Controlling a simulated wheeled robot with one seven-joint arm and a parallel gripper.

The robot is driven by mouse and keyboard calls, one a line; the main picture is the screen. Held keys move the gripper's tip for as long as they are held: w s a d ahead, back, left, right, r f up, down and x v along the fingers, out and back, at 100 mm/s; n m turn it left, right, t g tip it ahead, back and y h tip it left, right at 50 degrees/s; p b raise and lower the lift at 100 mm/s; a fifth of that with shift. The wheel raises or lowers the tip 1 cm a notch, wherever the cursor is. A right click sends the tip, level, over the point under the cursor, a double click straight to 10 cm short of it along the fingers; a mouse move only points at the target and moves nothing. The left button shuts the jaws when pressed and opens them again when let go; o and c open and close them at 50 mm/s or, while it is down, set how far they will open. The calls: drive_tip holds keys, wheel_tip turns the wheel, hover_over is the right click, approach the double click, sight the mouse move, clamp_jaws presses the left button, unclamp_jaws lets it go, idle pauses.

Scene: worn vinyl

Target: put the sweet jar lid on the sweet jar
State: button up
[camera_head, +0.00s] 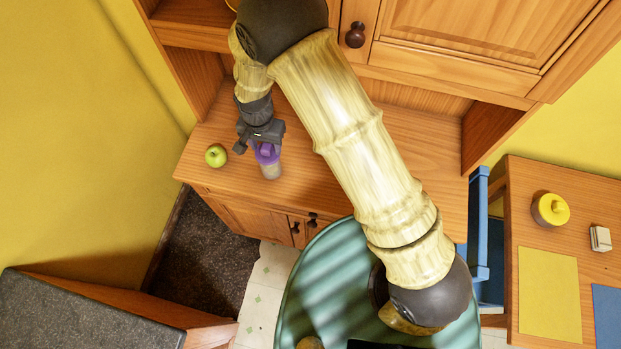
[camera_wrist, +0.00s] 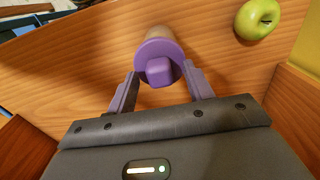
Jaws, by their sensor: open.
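The sweet jar (camera_head: 270,171) stands upright on the wooden sideboard top. It is pale and translucent, and its body shows behind the lid in the wrist view (camera_wrist: 158,33). The purple sweet jar lid (camera_head: 266,152) is on top of the jar, and its square knob faces my gripper in the wrist view (camera_wrist: 159,70). I cannot tell whether it is fully seated. My gripper (camera_wrist: 160,88) is open, with one finger on each side of the lid. A gap shows between the lid knob and both fingers. It also shows in the head view (camera_head: 256,147).
A green apple (camera_head: 216,155) lies left of the jar on the sideboard (camera_head: 400,165). The hutch cupboard hangs over the back. A table at right holds a yellow-lidded jar (camera_head: 551,209), a small white box (camera_head: 600,238) and a yellow mat (camera_head: 549,292). The sideboard's right part is clear.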

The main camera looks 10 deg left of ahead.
drive_tip(key=shift+r+p, duration=2.5)
drive_tip(key=shift+r, duration=1.4)
drive_tip(key=shift+r, duration=0.1)
wheel_tip(320, 180, up, 17)
drive_tip(key=b, duration=0.5)
drive_tip(key=shift+d+r, duration=0.1)
drive_tip(key=shift+s, duration=0.1)
